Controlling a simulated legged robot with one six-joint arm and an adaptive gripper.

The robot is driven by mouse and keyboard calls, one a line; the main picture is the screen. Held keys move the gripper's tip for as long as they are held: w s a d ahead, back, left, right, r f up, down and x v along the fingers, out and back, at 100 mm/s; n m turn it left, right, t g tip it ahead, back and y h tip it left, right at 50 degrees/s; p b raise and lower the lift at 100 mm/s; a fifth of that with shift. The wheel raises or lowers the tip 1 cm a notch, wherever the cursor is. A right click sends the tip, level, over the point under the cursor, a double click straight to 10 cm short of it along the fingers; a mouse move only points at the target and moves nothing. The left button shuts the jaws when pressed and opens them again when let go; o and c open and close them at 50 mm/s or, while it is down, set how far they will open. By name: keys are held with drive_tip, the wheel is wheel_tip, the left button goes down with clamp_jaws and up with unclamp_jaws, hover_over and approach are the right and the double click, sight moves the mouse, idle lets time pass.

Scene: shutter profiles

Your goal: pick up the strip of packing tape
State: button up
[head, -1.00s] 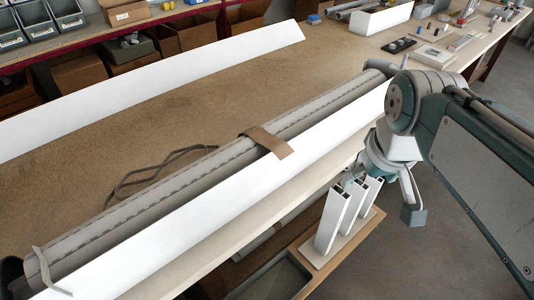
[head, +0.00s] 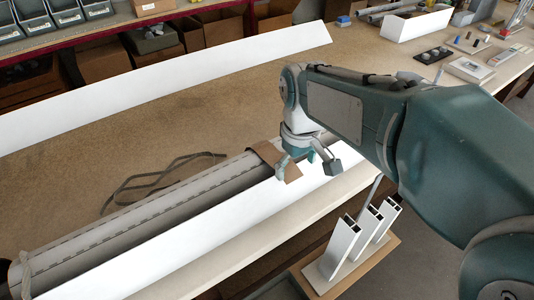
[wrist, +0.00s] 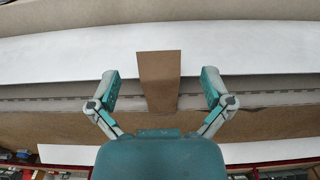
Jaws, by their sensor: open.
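The strip of packing tape (head: 270,157) is brown and lies across the grey slatted roll and the edge of the long white profile beside it. In the wrist view the strip (wrist: 159,75) runs between my two spread fingers, with clear room on both sides. My gripper (head: 309,170) is open and hovers over the strip's right part, partly hiding it in the head view.
The grey slatted roll (head: 140,205) lies along the white profile (head: 190,240). A dark cord (head: 150,180) lies behind it. Another long white profile (head: 170,85) lies farther back. Cut profiles (head: 350,240) stand on a wooden base at the front.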

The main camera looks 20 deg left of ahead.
sight(295, 179)
wheel_tip(295, 179, down, 5)
drive_tip(key=shift+w+r, duration=0.1)
drive_tip(key=shift+r, duration=0.1)
drive_tip(key=c, duration=0.7)
drive_tip(key=shift+c, duration=0.2)
